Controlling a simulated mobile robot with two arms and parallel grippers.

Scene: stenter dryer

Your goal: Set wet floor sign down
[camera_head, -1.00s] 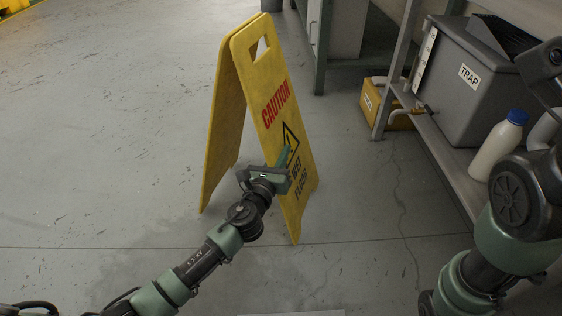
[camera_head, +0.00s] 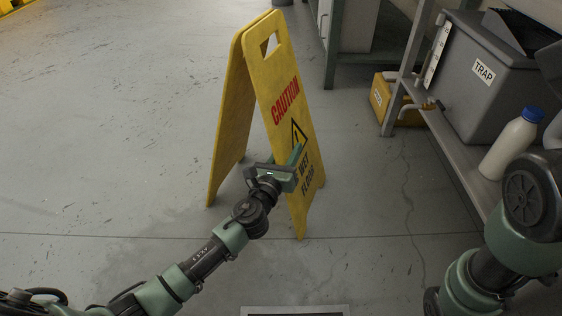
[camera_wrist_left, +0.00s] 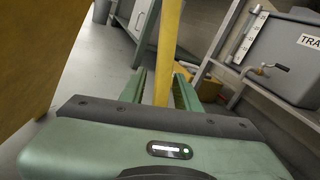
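The yellow wet floor sign (camera_head: 262,95) stands upright on the floor as an A-frame, its two panels spread apart. Its front panel carries "CAUTION", a warning triangle and "WET FLOOR". My left gripper (camera_head: 299,157) is at the lower part of this front panel and hides some of its print. In the left wrist view, the panel's edge (camera_wrist_left: 170,40) runs between the two green fingers of the left gripper (camera_wrist_left: 160,78). A gap shows beside the panel, so the fingers look open around it. My right arm is at the right; its gripper is out of view.
A grey shelf (camera_head: 455,150) at the right holds a grey "TRAP" bin (camera_head: 465,100) and a white bottle with a blue cap (camera_head: 511,145). A yellow box (camera_head: 381,95) sits on the floor by its leg. The floor (camera_head: 110,130) left of the sign is clear.

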